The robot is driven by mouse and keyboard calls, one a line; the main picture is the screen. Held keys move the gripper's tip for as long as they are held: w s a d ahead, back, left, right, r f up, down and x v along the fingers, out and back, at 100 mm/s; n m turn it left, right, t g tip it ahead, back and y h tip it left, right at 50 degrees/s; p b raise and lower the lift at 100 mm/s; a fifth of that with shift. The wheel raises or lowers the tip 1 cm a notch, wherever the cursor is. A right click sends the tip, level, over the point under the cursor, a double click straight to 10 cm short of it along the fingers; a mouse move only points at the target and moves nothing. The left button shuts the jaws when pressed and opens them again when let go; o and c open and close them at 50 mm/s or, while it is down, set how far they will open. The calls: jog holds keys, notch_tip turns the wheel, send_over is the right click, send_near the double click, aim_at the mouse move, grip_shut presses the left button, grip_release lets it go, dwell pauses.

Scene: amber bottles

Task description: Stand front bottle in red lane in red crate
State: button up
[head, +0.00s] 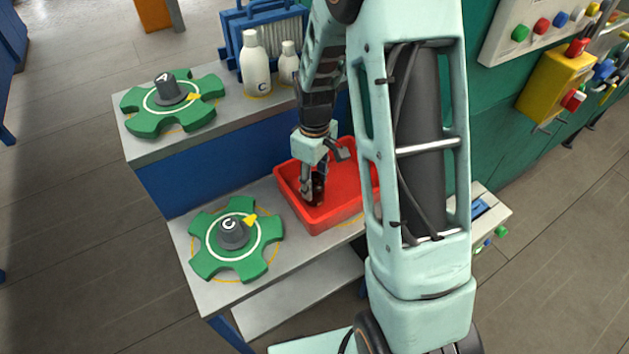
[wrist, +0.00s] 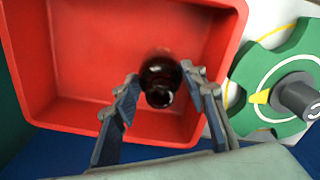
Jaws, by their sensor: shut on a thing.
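A dark amber bottle (wrist: 160,78) is between the fingertips of my gripper (wrist: 160,82) in the wrist view. My gripper is shut on it. In the head view, my gripper (head: 313,188) points down inside the red crate (head: 338,217), near its front left corner, and the bottle (head: 319,190) shows small and dark between the fingers. The red crate also fills much of the wrist view (wrist: 90,50). The bottle looks roughly upright. I cannot tell whether its base touches the crate floor. No other bottle shows in the visible part of the crate; my arm hides its right side.
A green star wheel (head: 210,262) marked C lies left of the crate on the lower shelf. Another green wheel (head: 145,122) is on the upper shelf. Two white bottles (head: 255,65) stand behind, by a blue rack (head: 285,30). The crate's middle is clear.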

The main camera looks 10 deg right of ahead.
jog(key=shift+f, duration=0.2)
jog(key=o, duration=1.2)
jog(key=shift+r, duration=0.1)
notch_tip(320, 180, up, 12)
jog(key=shift+r+p, duration=0.2)
jog(key=shift+p, duration=0.4)
jog(key=shift+d, duration=0.1)
